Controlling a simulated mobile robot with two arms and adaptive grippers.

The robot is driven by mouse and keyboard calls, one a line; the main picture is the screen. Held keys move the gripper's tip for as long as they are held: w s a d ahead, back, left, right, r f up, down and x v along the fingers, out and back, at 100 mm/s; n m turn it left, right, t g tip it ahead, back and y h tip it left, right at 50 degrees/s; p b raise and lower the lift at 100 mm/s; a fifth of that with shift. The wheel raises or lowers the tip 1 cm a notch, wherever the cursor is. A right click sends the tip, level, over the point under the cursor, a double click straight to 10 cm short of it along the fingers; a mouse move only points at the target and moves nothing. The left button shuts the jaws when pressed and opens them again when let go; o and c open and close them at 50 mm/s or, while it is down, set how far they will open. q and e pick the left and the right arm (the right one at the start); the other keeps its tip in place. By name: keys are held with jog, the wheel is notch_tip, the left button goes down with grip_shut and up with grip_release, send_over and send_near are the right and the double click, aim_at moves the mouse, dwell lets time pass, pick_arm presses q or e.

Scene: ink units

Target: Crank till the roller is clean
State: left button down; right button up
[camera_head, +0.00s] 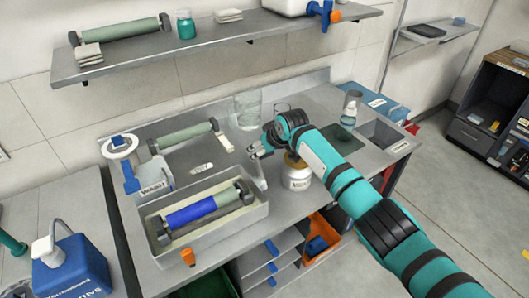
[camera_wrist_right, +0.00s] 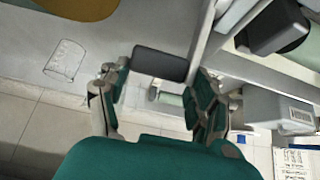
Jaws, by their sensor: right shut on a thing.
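The roller (camera_head: 205,206) lies in a grey wash tray (camera_head: 262,212) on the bench. A broad blue ink band covers its middle and left part; its right end is pale green. A grey crank arm (camera_head: 260,176) stands at the tray's right end. My right gripper (camera_head: 255,152) is at the top of that arm. In the right wrist view, a dark grey crank handle (camera_wrist_right: 160,64) lies between the fingers of the gripper (camera_wrist_right: 158,76), which is shut on it. My left gripper is not seen.
A second green roller (camera_head: 184,137) lies behind the tray, near a WASH dispenser (camera_head: 122,150). A white-lidded jar (camera_head: 296,176) stands close under my right arm. A glass beaker (camera_head: 248,110) stands at the back. A blue canister (camera_head: 72,268) is at lower left. A shelf (camera_head: 215,43) hangs above.

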jog(key=shift+w+f, duration=0.25)
jog(key=shift+w, duration=0.4)
jog(key=o, duration=1.3)
jog(key=shift+o, duration=1.1)
jog(key=shift+w+f, duration=0.1)
jog(key=shift+w+d+f, duration=0.1)
jog(key=shift+f, duration=0.05)
jog(key=shift+s, duration=0.2)
jog(key=shift+s+r, duration=0.15)
jog(key=shift+r, duration=0.2)
jog(key=v, duration=1.1)
